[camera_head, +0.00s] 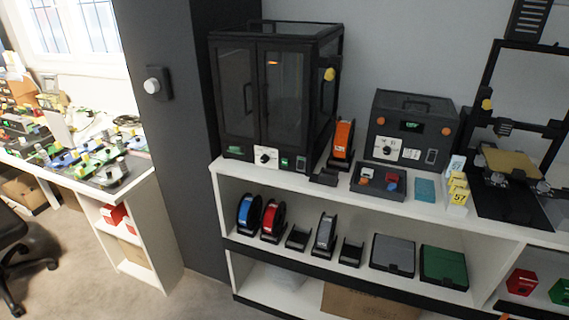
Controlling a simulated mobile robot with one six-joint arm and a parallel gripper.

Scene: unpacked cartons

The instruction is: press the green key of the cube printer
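The cube printer appears to be the tall black enclosure (213,95) with two glass doors, standing on the white shelf top left of centre. Its doors look shut. Along its lower front are a small lit green display (234,149), a white panel with a dark knob (266,157), and a small green key (285,162) to the right of the knob. The key is small, and I cannot tell whether it is pressed in.
Right of the enclosure stand an orange spool (343,138), a dark tray (377,193), a black box with a knob (415,125) and an open-frame printer (510,160). Spools and cases fill the shelf below. Floor (195,295) is clear at lower left, beside a chair (20,250).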

